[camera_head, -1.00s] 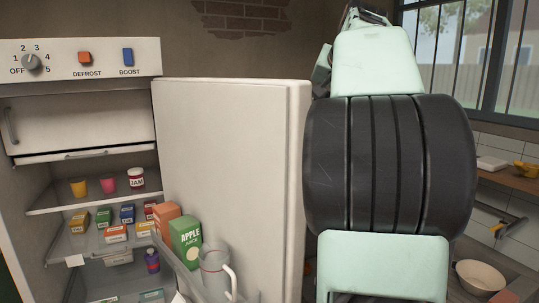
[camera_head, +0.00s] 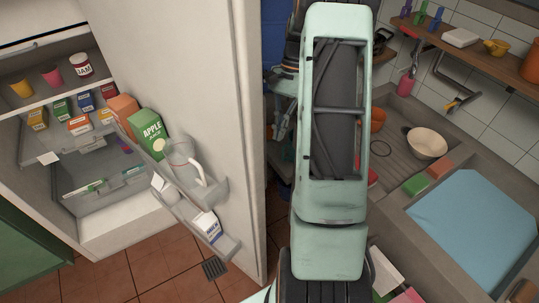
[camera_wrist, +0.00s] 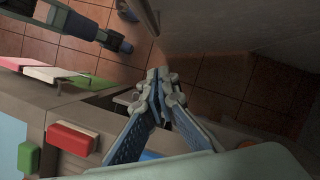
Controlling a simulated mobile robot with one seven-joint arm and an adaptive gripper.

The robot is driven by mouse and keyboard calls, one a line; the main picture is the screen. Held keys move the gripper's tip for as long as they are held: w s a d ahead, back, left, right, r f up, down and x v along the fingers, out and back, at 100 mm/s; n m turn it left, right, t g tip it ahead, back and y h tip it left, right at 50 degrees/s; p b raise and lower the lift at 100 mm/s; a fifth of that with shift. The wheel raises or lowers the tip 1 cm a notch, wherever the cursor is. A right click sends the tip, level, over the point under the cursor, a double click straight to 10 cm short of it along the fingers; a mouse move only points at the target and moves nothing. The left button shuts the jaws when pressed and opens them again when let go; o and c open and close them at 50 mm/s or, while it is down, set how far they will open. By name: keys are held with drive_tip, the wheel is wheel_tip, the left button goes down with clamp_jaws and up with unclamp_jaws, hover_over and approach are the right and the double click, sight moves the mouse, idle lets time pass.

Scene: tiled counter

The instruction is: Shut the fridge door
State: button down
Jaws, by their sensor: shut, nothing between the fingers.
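The fridge (camera_head: 130,215) stands open at the left of the head view, with food on its shelves. Its white door (camera_head: 215,110) is swung wide open, its inner side with door racks facing left. An apple juice carton (camera_head: 147,132), a jug (camera_head: 185,165) and a milk carton (camera_head: 207,226) sit in the racks. My arm hangs to the right of the door, on its outer side. In the wrist view my gripper (camera_wrist: 163,77) is shut and empty. A pale panel, seemingly the door (camera_wrist: 235,25), lies just beyond the fingertips; I cannot tell whether they touch.
To the right is a counter with a sink, a bowl (camera_head: 426,142), a blue board (camera_head: 470,230), and red and green sponges (camera_head: 415,184). A wooden shelf (camera_head: 480,50) is on the tiled wall.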

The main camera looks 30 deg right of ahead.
drive_tip(key=s+a+f+p, duration=0.1)
drive_tip(key=s+a+f, duration=0.2)
drive_tip(key=a+f, duration=0.2)
drive_tip(key=shift+s+a+f+p, duration=0.2)
drive_tip(key=shift+f+p, duration=0.15)
drive_tip(key=shift+f, duration=0.25)
